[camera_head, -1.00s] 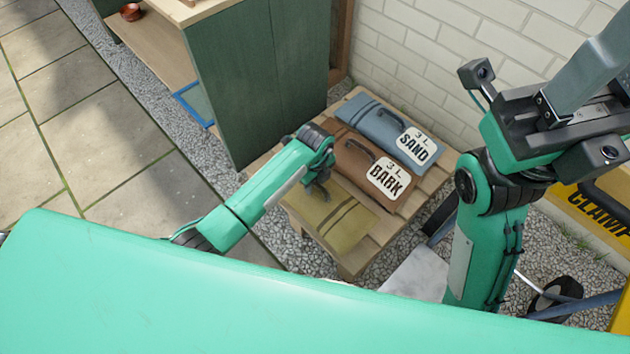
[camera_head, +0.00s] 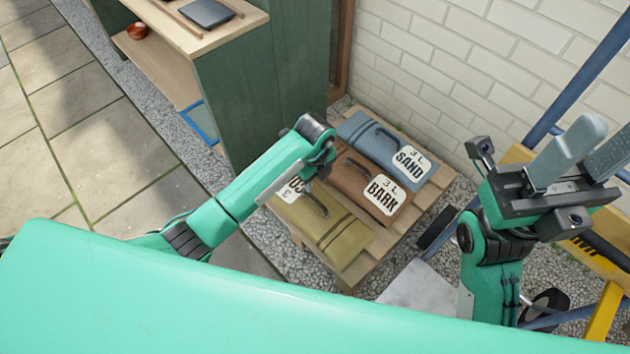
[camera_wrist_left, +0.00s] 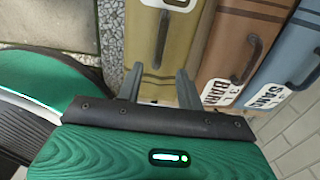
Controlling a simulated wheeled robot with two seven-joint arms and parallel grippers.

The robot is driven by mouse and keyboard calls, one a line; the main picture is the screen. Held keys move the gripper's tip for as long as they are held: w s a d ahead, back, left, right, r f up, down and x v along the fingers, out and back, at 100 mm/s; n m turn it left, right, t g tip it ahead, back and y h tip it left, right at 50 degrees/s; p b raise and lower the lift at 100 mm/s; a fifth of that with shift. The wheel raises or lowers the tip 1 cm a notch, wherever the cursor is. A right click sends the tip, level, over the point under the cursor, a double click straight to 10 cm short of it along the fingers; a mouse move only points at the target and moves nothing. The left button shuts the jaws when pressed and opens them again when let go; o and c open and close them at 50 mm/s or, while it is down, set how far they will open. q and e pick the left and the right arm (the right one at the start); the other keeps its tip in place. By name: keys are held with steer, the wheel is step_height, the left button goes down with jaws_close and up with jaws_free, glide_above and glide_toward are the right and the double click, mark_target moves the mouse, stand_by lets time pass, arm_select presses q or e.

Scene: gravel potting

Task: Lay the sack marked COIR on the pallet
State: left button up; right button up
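The olive sack (camera_head: 340,232) lies flat on the wooden pallet (camera_head: 432,205), beside the brown BARK sack (camera_head: 352,180). Its white label (camera_head: 292,190) shows only "CO" and part of a "3"; my left arm hides the rest. My right gripper (camera_head: 588,150) is open and empty, fingers upward, at the right.
The blue SAND sack (camera_head: 385,145) lies beyond BARK on the pallet. A green cabinet (camera_head: 265,75) stands close behind my left arm. A brick wall (camera_head: 440,60) runs behind the pallet.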

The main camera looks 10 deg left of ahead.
arm_select(q)
steer(key=shift+r, duration=0.3)
